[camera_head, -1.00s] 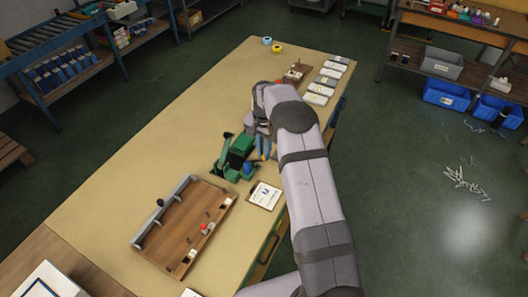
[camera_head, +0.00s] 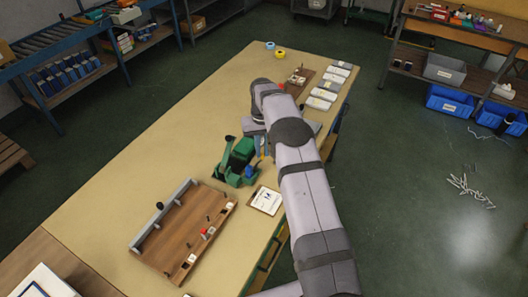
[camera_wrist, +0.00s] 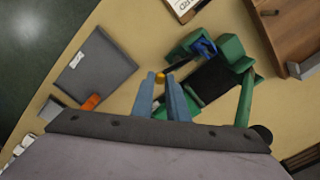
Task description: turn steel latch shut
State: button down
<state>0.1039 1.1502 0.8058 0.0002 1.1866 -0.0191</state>
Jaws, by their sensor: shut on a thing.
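A green clamp-like fixture (camera_head: 237,163) stands on the table; in the wrist view it (camera_wrist: 232,47) lies ahead and right of my fingers. In the head view my gripper (camera_head: 261,150) is beside the fixture, partly hidden by my arm.
A wooden board (camera_head: 175,242) with a grey rail and small parts lies at the table's near part. A clipboard (camera_head: 266,200) lies beside the fixture. A grey flat box (camera_wrist: 105,62) with an orange piece is left of my fingers. The table's left side is clear.

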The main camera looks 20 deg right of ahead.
jog(key=shift+w+a+n, duration=0.25)
jog(key=shift+w+n, duration=0.1)
jog(key=shift+n, duration=0.75)
jog(key=shift+r, duration=0.1)
jog(key=c, duration=1.7)
grip_release()
jog(key=shift+c, duration=0.2)
jog(key=shift+r+b, duration=0.9)
jog(key=shift+r, duration=2.75)
